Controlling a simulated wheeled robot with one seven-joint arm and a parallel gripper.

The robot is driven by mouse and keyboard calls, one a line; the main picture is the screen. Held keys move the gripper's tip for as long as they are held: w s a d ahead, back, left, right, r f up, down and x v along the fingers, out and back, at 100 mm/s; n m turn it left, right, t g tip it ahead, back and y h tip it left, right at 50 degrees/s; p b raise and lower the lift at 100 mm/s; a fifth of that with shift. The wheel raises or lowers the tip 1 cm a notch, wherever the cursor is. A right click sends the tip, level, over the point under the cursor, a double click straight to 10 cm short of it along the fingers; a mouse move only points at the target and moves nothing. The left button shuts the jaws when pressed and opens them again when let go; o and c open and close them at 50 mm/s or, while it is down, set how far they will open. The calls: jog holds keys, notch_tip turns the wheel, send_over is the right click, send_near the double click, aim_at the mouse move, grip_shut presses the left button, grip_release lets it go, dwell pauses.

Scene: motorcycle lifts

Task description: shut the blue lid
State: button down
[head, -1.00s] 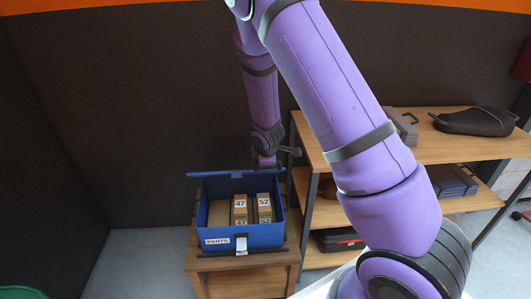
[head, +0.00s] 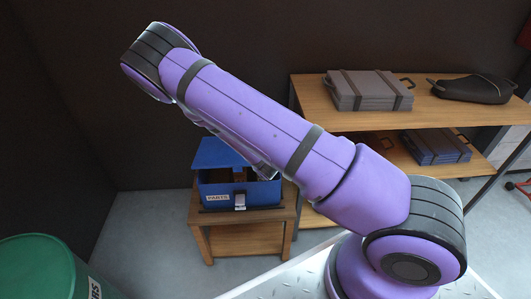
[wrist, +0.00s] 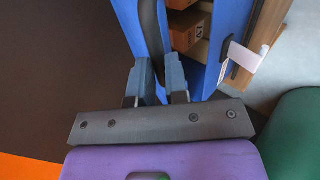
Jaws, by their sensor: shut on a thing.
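The blue lid (head: 218,153) of the parts box is tilted over the box, partly open. The blue box (head: 262,194) has a "PARTS" label and a pale latch (head: 240,201) on its front. Between lid and box a dark gap shows some brown contents. In the wrist view my gripper (wrist: 160,72) is shut on the lid's edge, and the lid (wrist: 126,18) runs up and left from the fingers. The box's front wall (wrist: 211,62) and brown cartons (wrist: 187,30) inside show to the right.
The box stands on a small wooden table (head: 245,239). A wooden shelf unit (head: 440,113) with grey cases (head: 368,90) and a black bag (head: 472,89) is at right. A green drum (head: 50,262) is at front left. Dark walls stand behind and left.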

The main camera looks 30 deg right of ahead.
notch_tip(320, 180, down, 12)
jog(key=s+a+t, duration=0.1)
jog(key=s+t, duration=0.1)
jog(key=shift+s+r+h, duration=0.15)
jog(key=shift+s+h, duration=0.25)
jog(key=c, duration=1.1)
grip_release()
jog(key=v, duration=1)
jog(key=shift+s+a+r, duration=0.1)
jog(key=shift+s+r, duration=0.05)
jog(key=shift+r, duration=0.2)
